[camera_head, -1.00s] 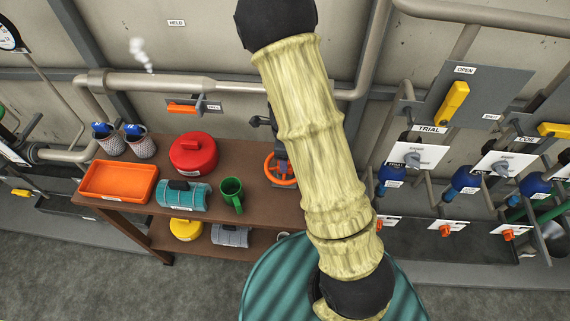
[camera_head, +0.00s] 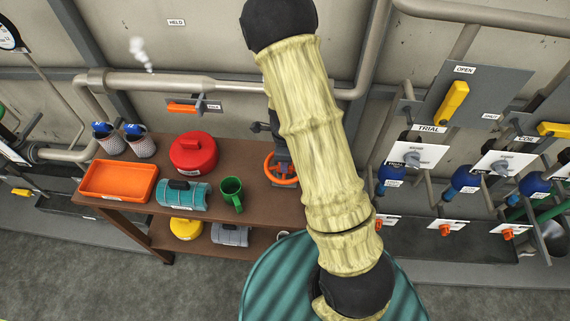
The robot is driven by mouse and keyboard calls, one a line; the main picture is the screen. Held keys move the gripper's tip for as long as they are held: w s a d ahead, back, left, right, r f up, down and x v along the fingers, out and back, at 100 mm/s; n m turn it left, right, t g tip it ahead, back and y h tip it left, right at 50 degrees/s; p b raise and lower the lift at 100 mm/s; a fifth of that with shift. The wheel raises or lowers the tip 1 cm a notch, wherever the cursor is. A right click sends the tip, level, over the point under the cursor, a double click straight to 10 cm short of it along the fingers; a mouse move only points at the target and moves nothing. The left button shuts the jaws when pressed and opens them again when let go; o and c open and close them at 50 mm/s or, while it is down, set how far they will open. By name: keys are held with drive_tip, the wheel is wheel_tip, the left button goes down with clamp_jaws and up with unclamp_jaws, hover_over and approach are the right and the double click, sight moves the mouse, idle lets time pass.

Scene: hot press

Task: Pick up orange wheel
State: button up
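The orange wheel (camera_head: 270,170) is a spoked ring at the right part of the brown table, partly hidden behind my yellowish arm. A dark fitting stands just behind it. My arm crosses the middle of the view from top to bottom. My gripper is not seen in this view, so its state and its distance from the wheel do not show.
On the brown table (camera_head: 245,160) stand an orange tray (camera_head: 90,181), a red lidded pot (camera_head: 194,155), a teal cylinder (camera_head: 186,197) and a green mug (camera_head: 232,190). Pipes run along the wall behind. A panel with a yellow lever (camera_head: 453,102) and blue-handled valves is at right.

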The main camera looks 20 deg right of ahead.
clamp_jaws()
drive_tip(key=shift+r, duration=0.15)
drive_tip(key=shift+w+r, duration=0.1)
drive_tip(key=shift+r, duration=0.15)
wheel_tip(320, 180, up, 9)
drive_tip(key=shift+r, duration=0.15)
idle(0.4)
